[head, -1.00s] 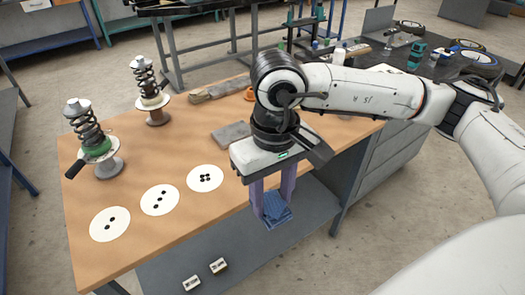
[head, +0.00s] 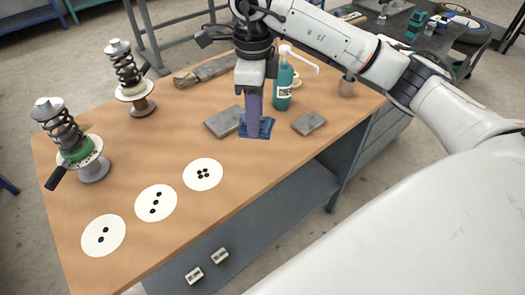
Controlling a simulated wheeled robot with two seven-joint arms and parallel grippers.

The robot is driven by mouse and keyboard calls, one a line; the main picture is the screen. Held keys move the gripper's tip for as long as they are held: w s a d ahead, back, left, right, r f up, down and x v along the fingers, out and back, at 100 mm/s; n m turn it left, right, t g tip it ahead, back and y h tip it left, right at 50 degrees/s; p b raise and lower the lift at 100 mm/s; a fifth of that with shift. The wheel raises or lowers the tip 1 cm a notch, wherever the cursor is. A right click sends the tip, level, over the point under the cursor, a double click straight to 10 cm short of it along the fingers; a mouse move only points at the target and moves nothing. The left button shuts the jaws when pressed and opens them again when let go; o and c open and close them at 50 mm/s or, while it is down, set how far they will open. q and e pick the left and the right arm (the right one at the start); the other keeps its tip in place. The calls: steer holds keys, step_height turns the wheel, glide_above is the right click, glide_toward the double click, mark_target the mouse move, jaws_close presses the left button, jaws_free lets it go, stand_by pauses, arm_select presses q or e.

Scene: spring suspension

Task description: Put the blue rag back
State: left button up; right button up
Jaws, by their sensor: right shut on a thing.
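The blue rag (head: 262,131) is at the lower end of my right gripper (head: 254,126), over the right part of the wooden table (head: 120,190). The gripper points down and is shut on the rag. The rag appears at or just above the tabletop, between two grey slabs; I cannot tell whether it touches the wood. One grey slab (head: 224,121) lies just left of it and a smaller grey slab (head: 309,123) lies to its right. My left gripper is not in view.
A teal pump bottle (head: 284,82) stands close behind the gripper. Two spring units (head: 129,78) (head: 69,137) stand at the left. White dotted discs (head: 156,203) lie along the front, with bare wood around them.

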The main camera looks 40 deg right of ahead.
steer(key=m, duration=0.1)
steer(key=d+m, duration=0.1)
steer(key=m, duration=0.1)
steer(key=w+m, duration=0.1)
steer(key=m, duration=0.1)
steer(key=shift+d+f, duration=0.2)
steer(key=shift+d, duration=0.2)
steer(key=f+m, duration=0.1)
steer(key=f, duration=0.2)
steer(key=f+m, duration=0.1)
steer(key=f, duration=0.3)
steer(key=d+f+m, duration=0.1)
steer(key=f, duration=0.2)
steer(key=shift+w+d+f+m+p, duration=0.1)
steer(key=shift+w+f+m+p, duration=0.05)
steer(key=shift+w+m+p, duration=0.2)
steer(key=shift+f, duration=0.2)
steer(key=o, duration=1)
steer(key=shift+s+r, duration=0.1)
